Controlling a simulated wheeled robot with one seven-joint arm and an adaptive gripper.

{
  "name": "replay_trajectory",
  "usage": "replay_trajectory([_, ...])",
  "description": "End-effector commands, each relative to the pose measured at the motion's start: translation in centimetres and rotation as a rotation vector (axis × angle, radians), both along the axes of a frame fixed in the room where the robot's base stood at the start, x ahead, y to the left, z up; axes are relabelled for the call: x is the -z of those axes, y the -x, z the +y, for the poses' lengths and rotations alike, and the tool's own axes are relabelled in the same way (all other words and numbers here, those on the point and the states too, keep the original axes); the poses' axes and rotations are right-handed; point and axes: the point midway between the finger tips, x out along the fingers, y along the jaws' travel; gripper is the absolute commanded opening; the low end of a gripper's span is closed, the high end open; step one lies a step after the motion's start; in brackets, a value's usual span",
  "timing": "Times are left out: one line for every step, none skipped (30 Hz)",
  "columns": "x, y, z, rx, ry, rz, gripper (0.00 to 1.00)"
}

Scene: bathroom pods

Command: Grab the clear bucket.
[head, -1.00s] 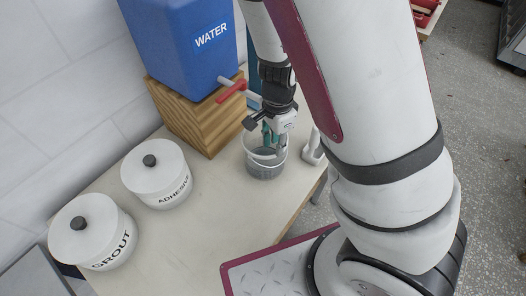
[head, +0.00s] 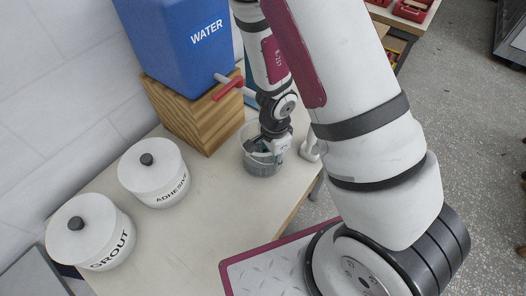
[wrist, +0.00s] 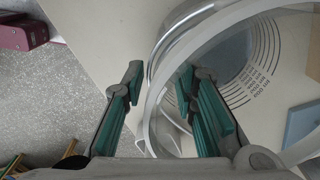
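The clear bucket (head: 262,166) stands upright on the table in front of the wooden stand. It has dark measuring marks, and its round rim shows large in the wrist view (wrist: 172,48). My gripper (wrist: 160,82) points down at the bucket's rim, with its two green-padded fingers apart. In the wrist view one finger is on the outer side of the bucket wall and the other is over the inside. A gap shows between the fingers, and I cannot tell whether either touches the wall. In the head view my wrist hides part of the rim.
The blue water container (head: 185,45) sits on a wooden stand (head: 190,112), its red-handled tap (head: 228,86) close to my arm. White adhesive (head: 153,172) and grout (head: 90,232) pots stand left. A white object (head: 310,150) is close right of the bucket. The front table is clear.

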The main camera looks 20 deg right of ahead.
Motion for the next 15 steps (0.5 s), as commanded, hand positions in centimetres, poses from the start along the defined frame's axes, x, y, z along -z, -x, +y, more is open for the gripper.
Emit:
replay_trajectory([0.06,0.01,0.01,0.000,0.000,0.000,0.26])
replay_trajectory([0.08,0.00,0.02,0.000,0.000,0.000,0.26])
replay_trajectory([0.09,-0.02,0.02,0.000,0.000,0.000,0.26])
replay_trajectory([0.09,-0.03,0.03,-0.001,0.000,0.000,0.26])
replay_trajectory([0.09,-0.04,0.03,-0.001,0.000,0.000,0.26])
replay_trajectory([0.09,-0.04,0.03,-0.001,0.000,0.000,0.26])
replay_trajectory([0.09,-0.04,0.03,-0.001,0.000,0.000,0.26])
replay_trajectory([0.09,-0.04,0.03,-0.001,0.000,0.000,0.20])
replay_trajectory([0.09,-0.04,0.03,-0.001,0.000,0.000,0.11])
replay_trajectory([0.09,-0.04,0.03,-0.001,0.000,0.000,0.04])
replay_trajectory([0.08,-0.04,0.03,-0.001,0.000,0.000,0.00])
replay_trajectory([0.08,-0.04,0.03,-0.001,0.000,0.000,0.00])
replay_trajectory([0.08,-0.04,0.03,-0.001,0.000,0.000,0.00])
replay_trajectory([0.08,-0.04,0.03,-0.001,0.000,0.000,0.00])
replay_trajectory([0.08,-0.04,0.03,-0.001,0.000,0.000,0.00])
